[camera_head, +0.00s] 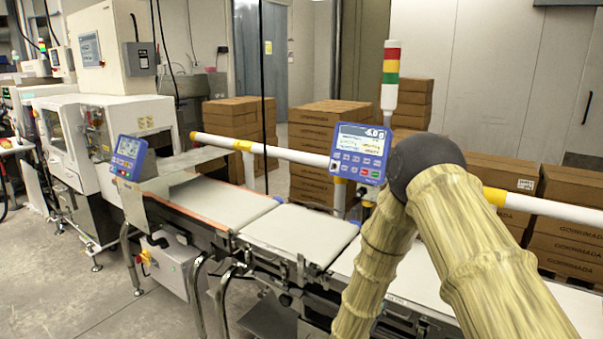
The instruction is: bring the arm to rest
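My arm, in a ribbed yellowish sleeve with a dark round joint, shows at the lower right of the head view. It is bent, with the joint at the top and two links running down out of the frame. It stands in front of the checkweigher belt (295,232) and covers part of its right side. My gripper is not in view, so its state and anything in it cannot be seen.
A blue display panel (360,152) stands close left of my arm's joint, below a signal light (390,75). A white and yellow rail (285,153) runs behind the belt. Stacked cartons (325,125) stand behind. The floor (80,290) at the lower left is open.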

